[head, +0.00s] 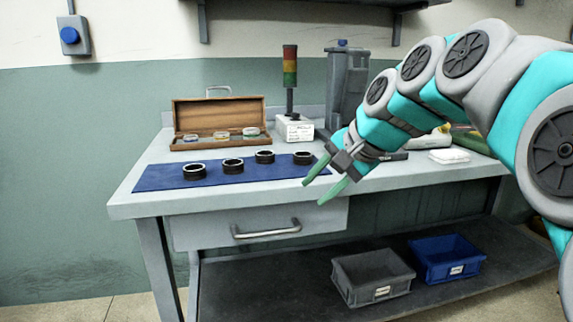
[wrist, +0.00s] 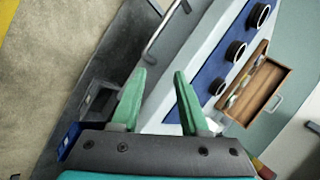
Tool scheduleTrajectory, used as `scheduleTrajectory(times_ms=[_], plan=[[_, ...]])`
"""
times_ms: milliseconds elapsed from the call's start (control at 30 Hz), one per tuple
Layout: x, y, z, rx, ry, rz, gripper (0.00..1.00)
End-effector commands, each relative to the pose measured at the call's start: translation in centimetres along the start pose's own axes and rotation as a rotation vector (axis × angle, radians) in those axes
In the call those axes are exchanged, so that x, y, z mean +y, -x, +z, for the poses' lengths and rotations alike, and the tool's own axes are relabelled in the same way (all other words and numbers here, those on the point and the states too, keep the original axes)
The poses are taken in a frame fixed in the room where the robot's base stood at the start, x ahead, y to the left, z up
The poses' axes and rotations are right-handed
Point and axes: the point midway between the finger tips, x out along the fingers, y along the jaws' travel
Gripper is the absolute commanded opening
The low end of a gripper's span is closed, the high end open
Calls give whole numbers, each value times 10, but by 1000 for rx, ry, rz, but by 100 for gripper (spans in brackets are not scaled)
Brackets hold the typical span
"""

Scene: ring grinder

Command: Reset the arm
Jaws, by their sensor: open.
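My gripper (head: 325,181) is open and empty, with two green fingers, held in front of the workbench (head: 150,206) near its front edge. In the wrist view its fingers (wrist: 160,95) stand apart with nothing between them. My arm reaches in from the right in the head view. Several black rings (head: 233,166) stand in a row on a blue mat (head: 160,178) on the bench, left of my gripper. The rings (wrist: 236,51) also show in the wrist view, beyond the fingers.
An open wooden case (head: 217,115) with round items stands behind the mat. A signal tower (head: 290,79) and a grey machine (head: 346,85) are at the back. A white object (head: 449,156) lies right. Grey (head: 373,277) and blue (head: 446,259) bins sit on the lower shelf.

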Motion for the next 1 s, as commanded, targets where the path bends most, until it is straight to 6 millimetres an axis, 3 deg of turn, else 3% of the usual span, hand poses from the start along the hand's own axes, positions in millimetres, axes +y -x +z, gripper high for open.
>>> scheduleTrajectory(times_ms=[33, 267, 600, 700, 800, 1000], plan=[[23, -8, 17, -16, 42, 53, 45], [135, -36, 81, -113, 244, 287, 45], [309, -38, 170, -327, 510, 579, 45], [345, -33, 190, -386, 559, 631, 45], [368, -30, 202, -428, 591, 661, 45], [381, -27, 209, -451, 612, 678, 45]])
